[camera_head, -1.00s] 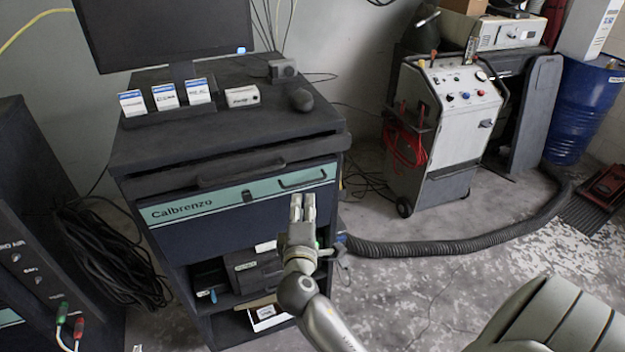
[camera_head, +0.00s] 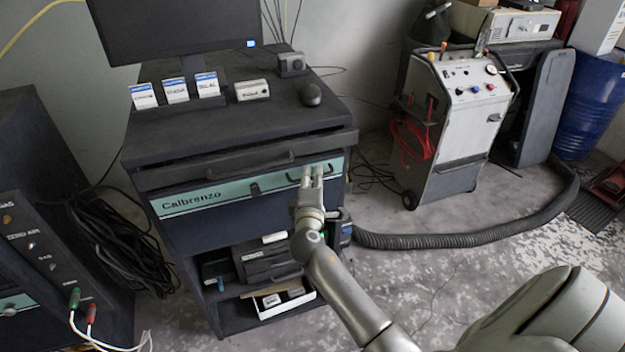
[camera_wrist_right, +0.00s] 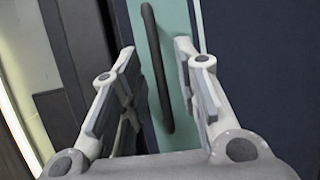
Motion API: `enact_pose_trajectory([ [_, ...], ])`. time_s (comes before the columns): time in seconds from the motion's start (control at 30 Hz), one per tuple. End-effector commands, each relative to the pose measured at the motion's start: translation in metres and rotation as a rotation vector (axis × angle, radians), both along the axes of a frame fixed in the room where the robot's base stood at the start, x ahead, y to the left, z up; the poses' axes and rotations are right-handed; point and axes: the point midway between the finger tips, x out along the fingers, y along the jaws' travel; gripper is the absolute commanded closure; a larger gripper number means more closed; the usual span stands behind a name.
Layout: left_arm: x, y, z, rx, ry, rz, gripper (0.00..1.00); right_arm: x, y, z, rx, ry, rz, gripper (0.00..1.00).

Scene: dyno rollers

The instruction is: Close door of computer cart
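The dark computer cart (camera_head: 240,138) stands left of centre in the head view. Its dark blue front panel, the door (camera_head: 215,231), has a teal strip lettered "Calbrenzo" along its top, and open shelves show below it. The black bar handle (camera_wrist_right: 157,70) is on this strip. My right gripper (camera_head: 312,175) is at the right part of the strip and partly hides the handle. In the right wrist view the gripper (camera_wrist_right: 155,52) is open, with the handle between its spread fingers. I cannot tell whether they touch it. My left gripper is not in view.
A monitor (camera_head: 172,30), small boxes and a mouse (camera_head: 311,95) are on the cart top. The shelves hold a white tray (camera_head: 285,303) and dark devices. A grey wheeled machine (camera_head: 455,125) and a black hose (camera_head: 450,240) are at right; cables (camera_head: 125,245) lie at left.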

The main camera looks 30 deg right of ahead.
Motion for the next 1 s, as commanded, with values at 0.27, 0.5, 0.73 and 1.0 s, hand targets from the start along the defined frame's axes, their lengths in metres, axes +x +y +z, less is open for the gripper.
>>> enact_pose_trajectory([
  [0.27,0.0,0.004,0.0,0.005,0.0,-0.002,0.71,0.0,0.0,0.0,0.0,0.0,0.0,1.0],
  [0.5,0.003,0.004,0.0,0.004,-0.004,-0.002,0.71,0.0,0.0,0.0,0.0,0.0,0.0,1.0],
  [0.73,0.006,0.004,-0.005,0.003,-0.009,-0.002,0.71,0.015,-0.003,0.003,0.0,-0.003,0.0,1.0],
  [1.0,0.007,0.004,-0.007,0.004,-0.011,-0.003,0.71,0.029,-0.007,0.008,-0.001,-0.003,0.002,1.0],
])
